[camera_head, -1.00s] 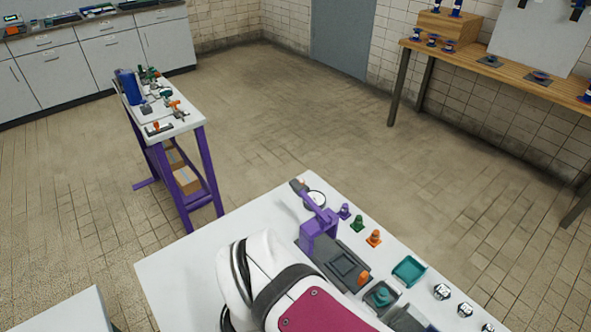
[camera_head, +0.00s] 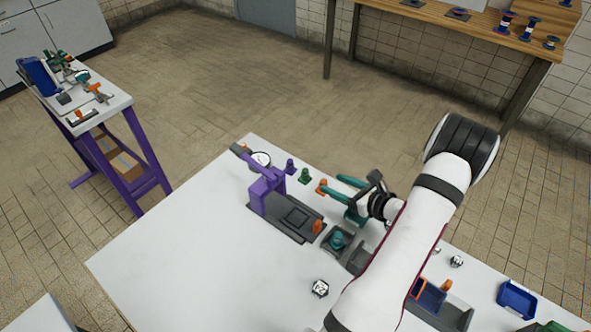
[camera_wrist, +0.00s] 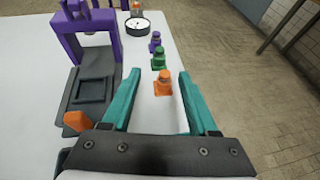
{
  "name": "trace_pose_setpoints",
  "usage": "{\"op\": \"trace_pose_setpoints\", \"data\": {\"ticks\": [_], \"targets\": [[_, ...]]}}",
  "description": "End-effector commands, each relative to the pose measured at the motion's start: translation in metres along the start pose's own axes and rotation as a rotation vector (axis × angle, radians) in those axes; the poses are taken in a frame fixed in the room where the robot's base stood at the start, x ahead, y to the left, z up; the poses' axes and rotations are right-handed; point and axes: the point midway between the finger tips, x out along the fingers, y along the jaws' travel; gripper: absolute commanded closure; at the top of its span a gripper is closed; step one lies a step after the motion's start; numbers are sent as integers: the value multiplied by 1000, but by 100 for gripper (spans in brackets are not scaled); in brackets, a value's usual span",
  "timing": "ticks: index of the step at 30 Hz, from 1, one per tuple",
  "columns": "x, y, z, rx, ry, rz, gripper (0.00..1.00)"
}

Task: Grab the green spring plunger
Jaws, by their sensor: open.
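The green spring plunger (camera_head: 304,176) stands upright on the white table, between a purple plunger (camera_head: 290,166) and an orange plunger (camera_head: 321,187). It also shows in the wrist view (camera_wrist: 159,59), a little beyond my fingertips. My gripper (camera_head: 333,187) has teal fingers and is open. In the wrist view my gripper (camera_wrist: 160,75) has the orange plunger (camera_wrist: 163,86) showing between its fingers, and the green one just past it. I cannot tell the fingers' height above the table. Nothing is held.
A purple press (camera_head: 268,190) on a dark base stands left of the plungers, with a round dial (camera_head: 260,159) behind. A teal part (camera_head: 338,240) sits in a grey tray close to my gripper. A blue bin (camera_head: 517,299) lies at the right. The table's left part is clear.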

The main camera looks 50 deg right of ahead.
Motion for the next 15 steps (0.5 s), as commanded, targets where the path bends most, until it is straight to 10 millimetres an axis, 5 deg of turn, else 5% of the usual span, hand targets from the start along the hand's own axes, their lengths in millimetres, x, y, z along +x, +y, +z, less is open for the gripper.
{"op": "trace_pose_setpoints", "data": {"ticks": [6, 15], "targets": [[60, 2, 0, -4, 1, 7, 40], [109, 1, 6, -5, 0, 8, 40]]}}
